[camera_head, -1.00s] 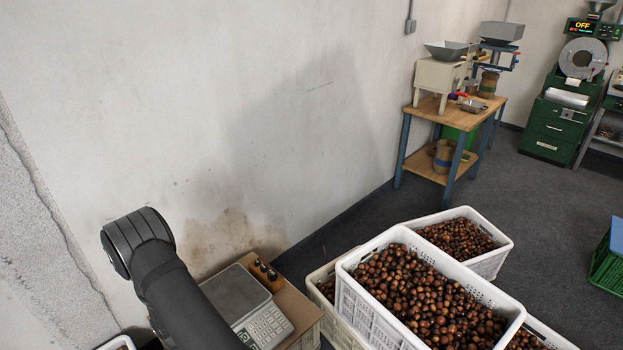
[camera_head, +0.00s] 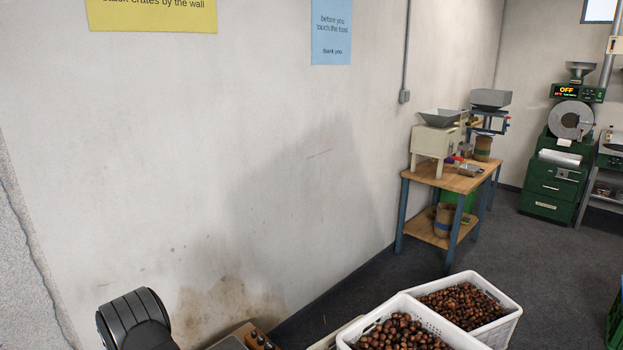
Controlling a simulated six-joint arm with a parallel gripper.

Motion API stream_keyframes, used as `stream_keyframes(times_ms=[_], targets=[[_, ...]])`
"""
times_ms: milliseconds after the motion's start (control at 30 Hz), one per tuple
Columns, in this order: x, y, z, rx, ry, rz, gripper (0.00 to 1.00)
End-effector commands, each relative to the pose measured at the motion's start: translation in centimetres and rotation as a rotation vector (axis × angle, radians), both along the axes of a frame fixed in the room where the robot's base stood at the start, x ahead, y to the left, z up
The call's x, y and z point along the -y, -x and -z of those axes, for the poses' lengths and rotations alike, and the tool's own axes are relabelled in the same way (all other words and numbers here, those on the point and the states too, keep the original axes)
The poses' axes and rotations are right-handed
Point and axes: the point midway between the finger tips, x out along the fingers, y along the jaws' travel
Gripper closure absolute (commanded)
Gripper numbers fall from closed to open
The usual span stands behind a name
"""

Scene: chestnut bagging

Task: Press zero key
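A dark part of my arm (camera_head: 136,318) rises at the bottom left, in front of the wall. My gripper is not in view, so I cannot see whether it is open or shut.
White crates of chestnuts (camera_head: 462,304) stand at the bottom right. Behind them is a wooden table (camera_head: 455,181) with a cream machine (camera_head: 436,146) on it. A green machine (camera_head: 556,180) stands at the far right. Dark floor (camera_head: 365,290) lies open between the wall and the crates.

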Motion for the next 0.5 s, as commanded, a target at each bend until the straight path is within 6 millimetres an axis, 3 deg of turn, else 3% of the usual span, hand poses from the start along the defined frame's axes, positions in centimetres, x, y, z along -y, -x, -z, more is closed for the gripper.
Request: stream_keyframes(times_ms=[33,100,500], targets=[[0.00,0.00,-0.01,0.000,0.000,0.000,0.88],[0.00,0.00,-0.01,0.000,0.000,0.000,1.00],[0.00,0.00,-0.01,0.000,0.000,0.000,1.00]])
